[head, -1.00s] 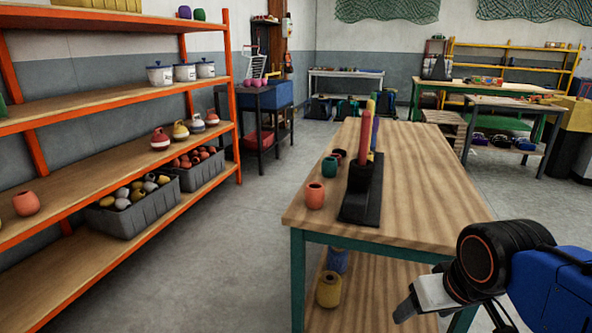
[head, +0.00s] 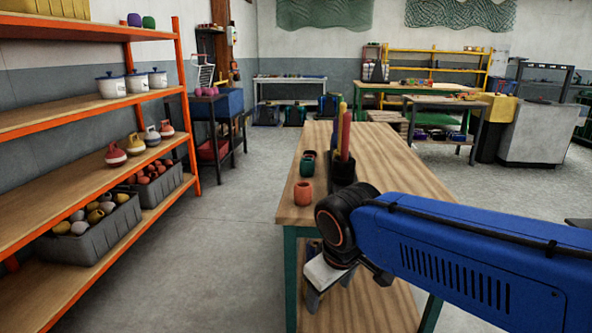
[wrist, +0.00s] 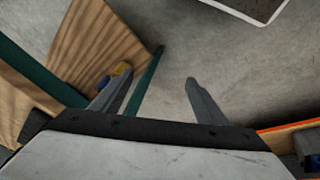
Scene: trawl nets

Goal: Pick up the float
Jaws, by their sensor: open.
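My gripper (wrist: 157,76) is open and empty, its two fingers apart over the grey floor beside the workbench. In the head view my gripper (head: 328,290) hangs low at the front edge of the bench. Small rounded pieces that may be floats stand on the wooden bench: an orange one (head: 303,194) at the front and a green one (head: 307,168) behind it. Float-like pieces with loops sit on the left shelf: red (head: 115,155), yellow (head: 136,144), and others behind. I cannot tell which piece is the float meant. None touches my gripper.
The wooden bench (head: 385,160) has green legs and a lower shelf. A black stand with upright coloured rods (head: 346,135) is on it. Grey crates (head: 95,235) of rounded pieces fill the orange rack's lower shelf. The floor between rack and bench (head: 235,230) is clear.

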